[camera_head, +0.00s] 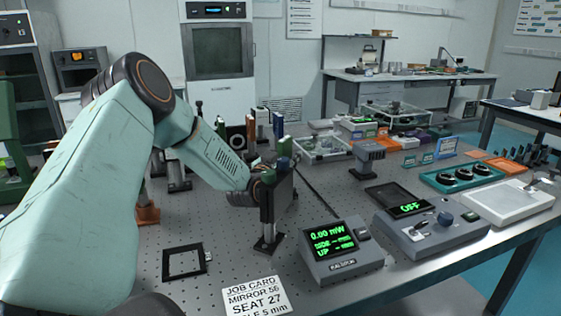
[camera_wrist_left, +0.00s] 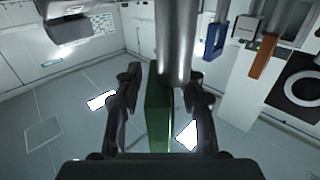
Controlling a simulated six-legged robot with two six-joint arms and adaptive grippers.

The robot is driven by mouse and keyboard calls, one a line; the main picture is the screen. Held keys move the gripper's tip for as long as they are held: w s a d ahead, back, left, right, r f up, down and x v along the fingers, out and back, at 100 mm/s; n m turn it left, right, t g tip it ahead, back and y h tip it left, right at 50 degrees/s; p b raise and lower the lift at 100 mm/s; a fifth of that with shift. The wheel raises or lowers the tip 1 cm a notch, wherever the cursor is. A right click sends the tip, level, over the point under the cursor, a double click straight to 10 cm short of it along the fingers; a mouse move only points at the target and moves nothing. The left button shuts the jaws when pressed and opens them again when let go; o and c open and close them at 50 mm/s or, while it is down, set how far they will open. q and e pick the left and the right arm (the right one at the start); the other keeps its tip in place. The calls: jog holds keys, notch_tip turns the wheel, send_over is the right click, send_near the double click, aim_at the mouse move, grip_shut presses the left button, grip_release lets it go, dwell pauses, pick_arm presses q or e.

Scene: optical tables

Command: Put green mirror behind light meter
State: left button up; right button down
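In the left wrist view, a green plate (camera_wrist_left: 158,120), which looks like the green mirror, stands edge-on beside a grey metal post. My left gripper (camera_wrist_left: 163,88) has one finger on each side of it, with small gaps showing, so it looks open around it. In the head view my left gripper (camera_head: 275,195) is at a dark mount on a post with a black foot; the mirror is not clearly seen there. The light meter (camera_head: 343,262), a grey box with a green-lit display reading 0.00 mW, is just right and nearer. My right gripper is not seen.
A black square frame (camera_head: 186,262) and a job card (camera_head: 255,297) lie at the front of the perforated table (camera_head: 225,240). A control box (camera_head: 432,228) reading OFF is right of the meter. Several posts and mounts stand behind my left gripper.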

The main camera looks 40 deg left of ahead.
pick_arm(q)
jog(key=p+v, duration=0.5)
jog(key=v, duration=0.6)
jog(key=shift+p, duration=0.35)
jog(key=shift+r, duration=0.1)
